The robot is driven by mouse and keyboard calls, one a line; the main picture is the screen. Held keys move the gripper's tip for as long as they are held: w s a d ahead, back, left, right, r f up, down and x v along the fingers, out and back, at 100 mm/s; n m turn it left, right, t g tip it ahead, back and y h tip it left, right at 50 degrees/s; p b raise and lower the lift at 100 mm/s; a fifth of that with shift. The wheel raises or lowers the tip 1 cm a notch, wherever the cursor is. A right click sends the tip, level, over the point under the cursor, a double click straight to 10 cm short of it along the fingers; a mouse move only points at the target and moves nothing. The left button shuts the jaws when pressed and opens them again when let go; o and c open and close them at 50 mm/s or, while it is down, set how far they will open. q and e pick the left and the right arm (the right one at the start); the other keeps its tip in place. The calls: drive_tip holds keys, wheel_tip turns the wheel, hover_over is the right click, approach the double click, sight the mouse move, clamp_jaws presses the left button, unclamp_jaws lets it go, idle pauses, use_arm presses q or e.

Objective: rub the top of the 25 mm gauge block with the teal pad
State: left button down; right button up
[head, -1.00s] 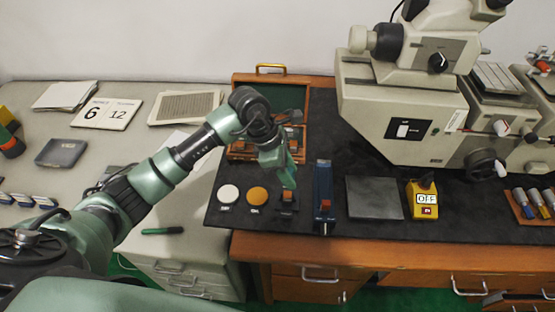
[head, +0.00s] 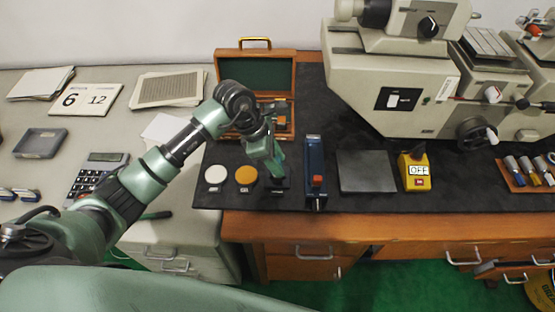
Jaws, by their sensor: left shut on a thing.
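My left gripper (head: 277,178) reaches down to the black mat, at the right end of a row with a white pad (head: 215,174) and an orange pad (head: 246,174). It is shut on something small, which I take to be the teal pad. The gripper hides most of it, and its colour does not show clearly. An open wooden case (head: 226,72) with a green-lined lid stands behind the gripper. Small blocks lie in it, partly hidden by my arm. I cannot tell which is the 25 mm gauge block. My right gripper is not in view.
A blue upright device (head: 315,170) stands just right of the gripper. A dark grey plate (head: 366,171) and a yellow box reading OFF (head: 415,172) lie farther right. A large beige machine (head: 390,95) fills the back right. A calculator (head: 98,175) lies left.

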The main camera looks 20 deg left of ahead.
use_arm(q)
drive_tip(key=shift+f, duration=0.2)
idle(0.5)
drive_tip(key=shift+f+b, duration=0.3)
drive_tip(key=shift+b, duration=0.25)
drive_tip(key=shift+w, duration=0.15)
drive_tip(key=shift+w+a+b, duration=0.15)
drive_tip(key=shift+w+b, duration=0.05)
drive_tip(key=shift+b, duration=0.25)
drive_tip(key=shift+s, duration=0.2)
drive_tip(key=shift+s+d, duration=0.25)
drive_tip(key=shift+s, duration=0.35)
drive_tip(key=shift+w+f, duration=0.1)
drive_tip(key=shift+w, duration=0.05)
drive_tip(key=shift+w+a+b, duration=0.25)
drive_tip(key=shift+w+b, duration=0.2)
drive_tip(key=shift+w, duration=0.2)
